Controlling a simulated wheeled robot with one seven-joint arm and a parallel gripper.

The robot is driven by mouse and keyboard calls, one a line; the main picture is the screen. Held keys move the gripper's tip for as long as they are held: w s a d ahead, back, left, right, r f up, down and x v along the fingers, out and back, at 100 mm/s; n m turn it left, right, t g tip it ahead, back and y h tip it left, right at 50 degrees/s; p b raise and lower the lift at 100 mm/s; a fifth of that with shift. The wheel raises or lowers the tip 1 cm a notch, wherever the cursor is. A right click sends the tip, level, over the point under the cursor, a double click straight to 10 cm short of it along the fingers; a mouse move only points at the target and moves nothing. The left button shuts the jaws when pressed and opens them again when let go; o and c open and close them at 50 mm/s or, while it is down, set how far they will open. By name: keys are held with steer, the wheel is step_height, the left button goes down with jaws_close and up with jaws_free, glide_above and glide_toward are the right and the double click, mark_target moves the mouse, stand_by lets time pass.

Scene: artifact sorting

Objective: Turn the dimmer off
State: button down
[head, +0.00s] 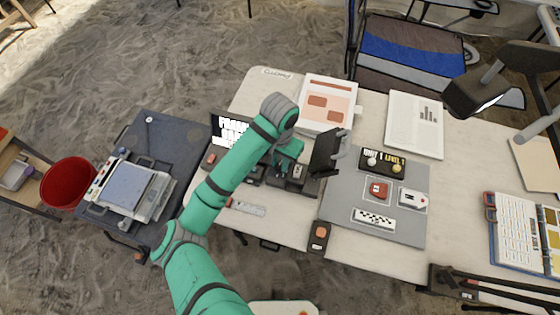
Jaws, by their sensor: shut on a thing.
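My arm reaches in from the bottom, and my gripper (283,172) points down at a dark control unit (308,187) on the table. The gripper is shut on a small part of this unit, which looks like the dimmer; the fingers and wrist hide most of it. I cannot read the dimmer's setting. A dark upright panel (325,152) stands just right of the gripper.
A grey mat (345,200) right of the unit holds a red piece (379,190), a white piece (413,199) and a dotted strip (374,218). A lit screen (228,131) stands left of my forearm. A dark lamp (478,95) overhangs the right side.

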mark_target(280, 165)
stand_by(0.3)
steer(key=c, duration=1.5)
jaws_free()
steer(key=shift+c, duration=0.2)
step_height(280, 165, up, 11)
steer(key=shift+f, duration=0.1)
